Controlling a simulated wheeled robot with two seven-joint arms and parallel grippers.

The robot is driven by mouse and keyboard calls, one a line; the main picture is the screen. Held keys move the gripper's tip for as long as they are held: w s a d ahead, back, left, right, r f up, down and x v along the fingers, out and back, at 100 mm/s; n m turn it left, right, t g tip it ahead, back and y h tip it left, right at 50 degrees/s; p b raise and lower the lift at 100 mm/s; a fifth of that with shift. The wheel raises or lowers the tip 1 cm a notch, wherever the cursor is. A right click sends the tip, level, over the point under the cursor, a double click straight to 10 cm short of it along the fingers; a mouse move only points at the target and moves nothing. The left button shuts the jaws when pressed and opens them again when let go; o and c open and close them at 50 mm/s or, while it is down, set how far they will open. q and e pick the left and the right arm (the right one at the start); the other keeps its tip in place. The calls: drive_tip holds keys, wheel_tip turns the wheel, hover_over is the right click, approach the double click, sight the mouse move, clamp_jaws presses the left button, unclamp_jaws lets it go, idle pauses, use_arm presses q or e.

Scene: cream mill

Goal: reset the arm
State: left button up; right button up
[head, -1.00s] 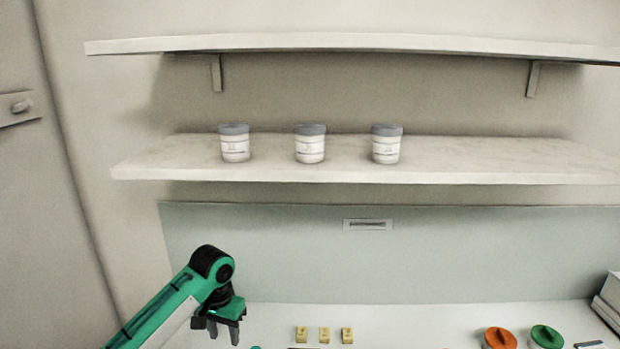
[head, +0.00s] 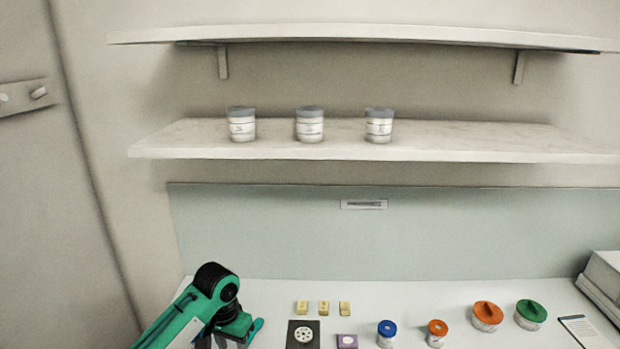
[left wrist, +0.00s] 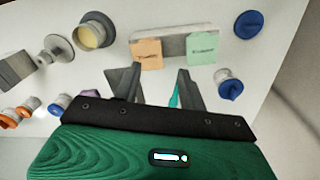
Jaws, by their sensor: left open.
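My left arm, green and black, comes in at the lower left of the head view. Its left gripper (left wrist: 155,88) shows in the left wrist view with two dark fingers apart and nothing between them. It hangs above the white worktop, pointing down; in the head view its fingers (head: 232,340) are partly cut off by the lower edge. My right gripper is in neither view.
Jars with blue (head: 387,333), orange (head: 437,333) and green (head: 530,314) lids stand on the worktop (head: 400,292). Yellow blocks (head: 323,308) lie behind a black plate (head: 303,336). Three white jars (head: 310,125) stand on the shelf. Orange (left wrist: 147,54) and green (left wrist: 202,51) cards lie below the gripper.

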use_arm(q)
drive_tip(key=s+d+f+t+h, duration=0.15)
drive_tip(key=s+f, duration=0.25)
drive_tip(key=s, duration=0.4)
drive_tip(key=s+d+f, duration=0.2)
drive_tip(key=s+f, duration=0.3)
drive_tip(key=s, duration=0.2)
drive_tip(key=s+a+r+n+t+y, duration=0.1)
drive_tip(key=s+a, duration=0.3)
drive_tip(key=s, duration=0.5)
drive_tip(key=s+a+n+t+y, duration=0.1)
drive_tip(key=s+a, duration=0.4)
drive_tip(key=s, duration=0.5)
wheel_tip(320, 180, down, 38)
drive_tip(key=g+b, duration=0.2)
drive_tip(key=b, duration=0.4)
drive_tip(key=s+a+f+b, duration=0.3)
drive_tip(key=s+f+b, duration=0.1)
drive_tip(key=s+f, duration=1.5)
wheel_tip(320, 180, down, 4)
drive_tip(key=shift+s+g+b, duration=0.2)
drive_tip(key=shift+g+b, duration=0.1)
drive_tip(key=shift+g, duration=0.05)
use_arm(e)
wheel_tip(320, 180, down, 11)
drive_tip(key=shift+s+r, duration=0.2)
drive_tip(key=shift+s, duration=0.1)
